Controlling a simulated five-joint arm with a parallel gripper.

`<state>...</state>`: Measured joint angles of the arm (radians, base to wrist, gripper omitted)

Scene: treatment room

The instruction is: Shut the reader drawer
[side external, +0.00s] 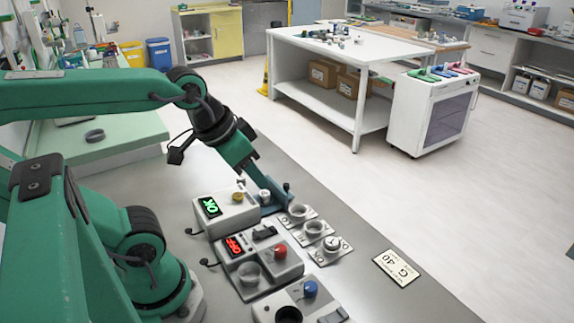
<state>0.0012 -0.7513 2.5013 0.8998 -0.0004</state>
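A pale box with a green lit display (210,207) and a brass knob (238,197) stands on the grey bench, just left of my gripper. Which unit is the reader, and how far its drawer is out, I cannot tell. My gripper (270,194) reaches down from the upper left to the far right corner of this box. A blue-grey piece and a small white knob show at its tip. Whether the fingers are parted or touch the box is too small to tell.
A box with a red display (234,246) and red knob (279,251) stands nearer, then a blue-knobbed unit (310,290). Small round dials on plates (314,228) line their right side. A label card (397,267) lies on clear bench at right.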

